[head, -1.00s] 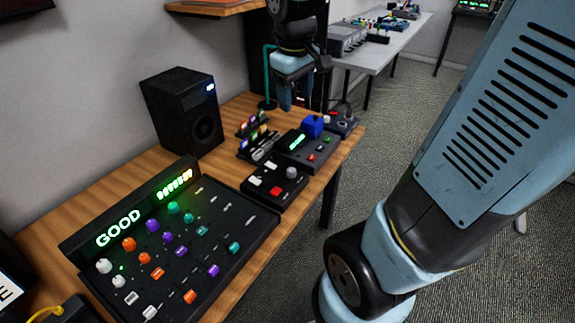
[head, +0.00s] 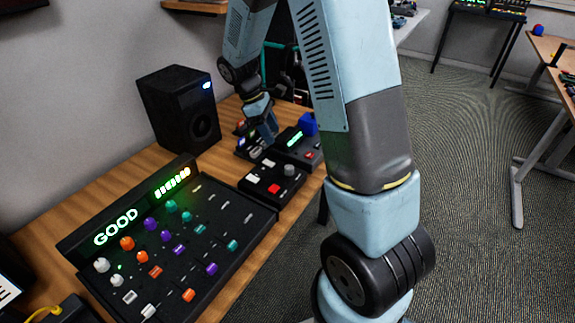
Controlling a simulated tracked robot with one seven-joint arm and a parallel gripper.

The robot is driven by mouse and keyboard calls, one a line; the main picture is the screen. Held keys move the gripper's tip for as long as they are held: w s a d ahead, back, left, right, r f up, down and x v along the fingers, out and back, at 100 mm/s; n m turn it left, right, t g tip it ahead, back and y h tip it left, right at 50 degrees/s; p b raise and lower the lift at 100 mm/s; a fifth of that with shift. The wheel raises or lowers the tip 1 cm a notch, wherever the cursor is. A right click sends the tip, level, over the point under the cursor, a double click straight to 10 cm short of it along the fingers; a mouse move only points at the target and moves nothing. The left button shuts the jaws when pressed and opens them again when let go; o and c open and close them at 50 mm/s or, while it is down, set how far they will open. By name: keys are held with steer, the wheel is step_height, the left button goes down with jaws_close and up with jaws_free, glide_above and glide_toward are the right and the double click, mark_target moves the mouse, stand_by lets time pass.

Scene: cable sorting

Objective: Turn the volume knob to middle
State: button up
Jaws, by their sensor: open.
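A small black box (head: 258,190) with white and red buttons and one round grey knob (head: 289,169) sits near the right edge of the wooden table. Several coloured knobs stand on the large black mixing console (head: 223,205); I cannot read any label that says which knob is for volume. My gripper (head: 264,138) points down just behind the small box, over the small devices there. It appears apart from the grey knob. Its fingers are small and partly merge with the dark things behind, but it is open.
A black speaker (head: 165,115) stands at the back against the wall.

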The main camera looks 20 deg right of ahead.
mark_target(288, 167)
steer(key=x, duration=1.4)
steer(key=shift+f, duration=0.2)
steer(key=shift+c, duration=0.2)
steer(key=shift+w, duration=0.1)
steer(key=c, duration=1)
